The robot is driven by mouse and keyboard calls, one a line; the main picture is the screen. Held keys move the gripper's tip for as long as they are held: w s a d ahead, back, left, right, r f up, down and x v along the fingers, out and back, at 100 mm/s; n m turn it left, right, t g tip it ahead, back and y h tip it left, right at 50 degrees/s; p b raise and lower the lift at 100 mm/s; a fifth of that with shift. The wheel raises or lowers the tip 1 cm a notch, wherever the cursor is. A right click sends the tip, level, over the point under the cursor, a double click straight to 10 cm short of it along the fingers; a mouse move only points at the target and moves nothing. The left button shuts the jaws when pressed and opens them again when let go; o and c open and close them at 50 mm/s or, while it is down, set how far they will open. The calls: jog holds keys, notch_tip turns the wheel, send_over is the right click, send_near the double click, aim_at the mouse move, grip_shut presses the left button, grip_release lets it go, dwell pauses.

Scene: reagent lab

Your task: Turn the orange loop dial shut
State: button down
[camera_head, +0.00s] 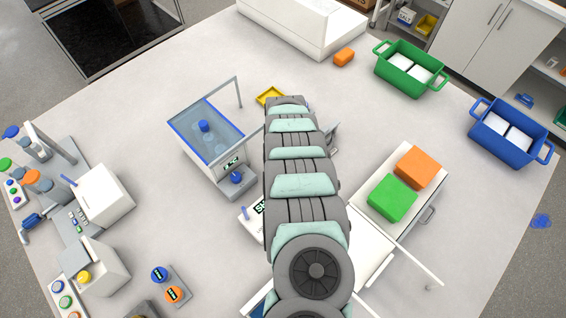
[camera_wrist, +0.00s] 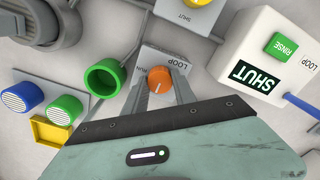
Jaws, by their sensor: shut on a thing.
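The orange loop dial (camera_wrist: 159,79) sits on a small grey panel (camera_wrist: 178,56) marked LOOP in the wrist view. Its pale pointer line faces down the picture, towards my gripper's body. My gripper (camera_wrist: 159,88) has one grey finger on each side of the dial and is shut on it. The panel lettering appears upside down and partly covered. In the head view my arm reaches up the middle of the table and hides the gripper and this dial.
A white box with a SHUT display (camera_wrist: 257,77) and green RINSE button (camera_wrist: 283,46) stands close on the right. A blue-rimmed tank (camera_head: 205,140) stands left of my arm.

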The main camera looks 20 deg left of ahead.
jog(key=c, duration=1)
grip_release()
notch_tip(320, 180, up, 11)
jog(key=shift+f+b, duration=0.1)
jog(key=shift+b, duration=0.3)
